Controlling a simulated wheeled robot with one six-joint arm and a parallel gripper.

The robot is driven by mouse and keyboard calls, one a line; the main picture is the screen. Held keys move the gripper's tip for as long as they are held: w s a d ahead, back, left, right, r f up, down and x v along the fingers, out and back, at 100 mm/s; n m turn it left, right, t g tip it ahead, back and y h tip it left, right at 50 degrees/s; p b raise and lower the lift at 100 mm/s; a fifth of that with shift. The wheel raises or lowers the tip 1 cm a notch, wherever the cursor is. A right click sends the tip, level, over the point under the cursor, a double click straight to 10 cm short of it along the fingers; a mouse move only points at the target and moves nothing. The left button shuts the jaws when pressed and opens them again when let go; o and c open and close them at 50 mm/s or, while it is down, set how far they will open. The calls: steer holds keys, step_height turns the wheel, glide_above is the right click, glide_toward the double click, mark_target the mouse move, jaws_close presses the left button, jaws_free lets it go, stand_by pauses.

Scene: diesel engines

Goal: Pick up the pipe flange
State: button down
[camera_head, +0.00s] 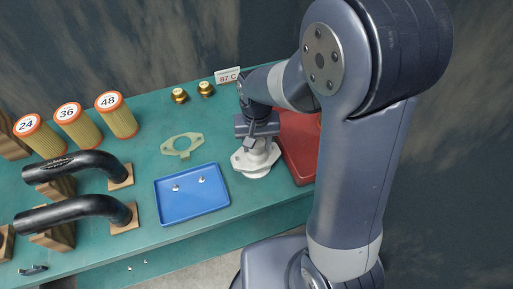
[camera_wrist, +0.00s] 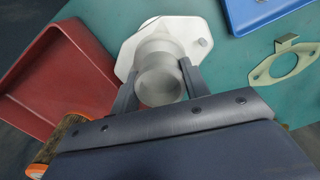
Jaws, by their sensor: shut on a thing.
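The pipe flange (camera_head: 250,163) is a pale grey-white piece with a flat lobed plate and a round neck. It is at the right part of the green table, between the blue tray and the red tray. In the wrist view the flange (camera_wrist: 203,30) shows its plate behind the neck. My gripper (camera_head: 262,146) comes down from above. In the wrist view my gripper (camera_wrist: 157,85) has one finger on each side of the neck and is shut on it. I cannot tell whether the plate still touches the table.
A blue tray (camera_head: 192,211) with small bolts lies left of the flange. A red tray (camera_head: 300,160) is close on the right. A greenish gasket (camera_head: 168,147), brass fittings (camera_head: 180,96), a sign (camera_head: 228,76), filters (camera_head: 88,132) and black hoses (camera_head: 75,165) stand on the table (camera_head: 150,105).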

step_height(320, 180, up, 13)
steer(key=p, duration=0.4)
steer(key=shift+w+a+f+b, duration=0.1)
steer(key=shift+f+b, duration=1.25)
steer(key=shift+f, duration=0.35)
steer(key=shift+w+a+f+b, duration=0.1)
steer(key=shift+f+b, duration=1.25)
steer(key=shift+f, duration=0.35)
steer(key=shift+f+b, duration=0.3)
steer(key=shift+f, duration=0.2)
steer(key=shift+f+b, duration=0.8)
steer(key=shift+f, duration=0.3)
steer(key=shift+f, duration=0.3)
steer(key=shift+f+b, duration=0.9)
steer(key=shift+f, duration=0.05)
steer(key=shift+f, duration=0.15)
